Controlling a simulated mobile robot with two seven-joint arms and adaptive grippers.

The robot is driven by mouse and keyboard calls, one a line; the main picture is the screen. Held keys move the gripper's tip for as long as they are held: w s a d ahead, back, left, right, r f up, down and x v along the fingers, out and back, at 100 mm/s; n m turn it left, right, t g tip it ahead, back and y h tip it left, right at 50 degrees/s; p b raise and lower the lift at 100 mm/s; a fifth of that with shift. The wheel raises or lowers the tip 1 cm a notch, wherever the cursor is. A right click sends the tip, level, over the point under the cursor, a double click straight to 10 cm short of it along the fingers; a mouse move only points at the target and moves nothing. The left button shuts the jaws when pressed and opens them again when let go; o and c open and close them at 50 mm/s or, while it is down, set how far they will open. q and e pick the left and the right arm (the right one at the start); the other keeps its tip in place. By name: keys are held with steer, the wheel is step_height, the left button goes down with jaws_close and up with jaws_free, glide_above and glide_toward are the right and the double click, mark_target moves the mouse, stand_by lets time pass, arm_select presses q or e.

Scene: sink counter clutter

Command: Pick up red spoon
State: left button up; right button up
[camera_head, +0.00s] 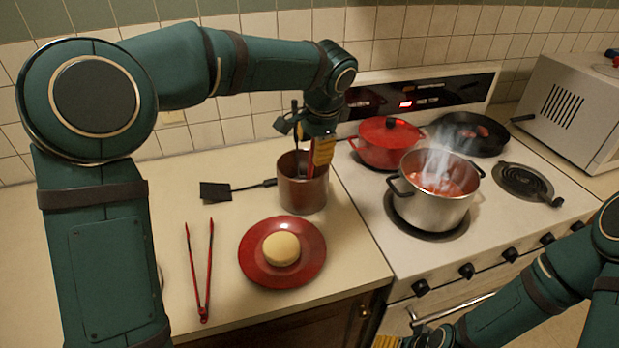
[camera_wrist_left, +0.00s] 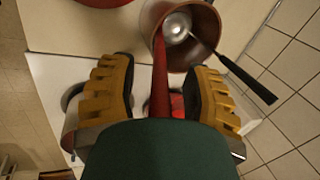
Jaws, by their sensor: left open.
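The red spoon shows as a long red handle (camera_head: 311,160) that rises from the metal utensil pot (camera_head: 302,193) on the counter. My left gripper (camera_head: 322,148) is above that pot, open, with its yellow fingers pointing down. In the left wrist view the red handle (camera_wrist_left: 161,82) runs between the two spread fingers of the left gripper (camera_wrist_left: 162,70), with a gap on each side. The spoon's lower end is hidden in the pot (camera_wrist_left: 205,50). Only a small yellow part of my right gripper (camera_head: 387,342) shows at the bottom edge.
A dark-handled ladle (camera_wrist_left: 178,28) also stands in the pot. A black spatula (camera_head: 217,191), red tongs (camera_head: 203,275) and a red plate (camera_head: 259,272) with a bun (camera_head: 281,248) lie nearby. A steaming pot (camera_head: 432,205) and a red lidded pot (camera_head: 388,147) stand on the stove.

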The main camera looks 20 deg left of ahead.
arm_select(q)
jaws_close()
stand_by(0.5)
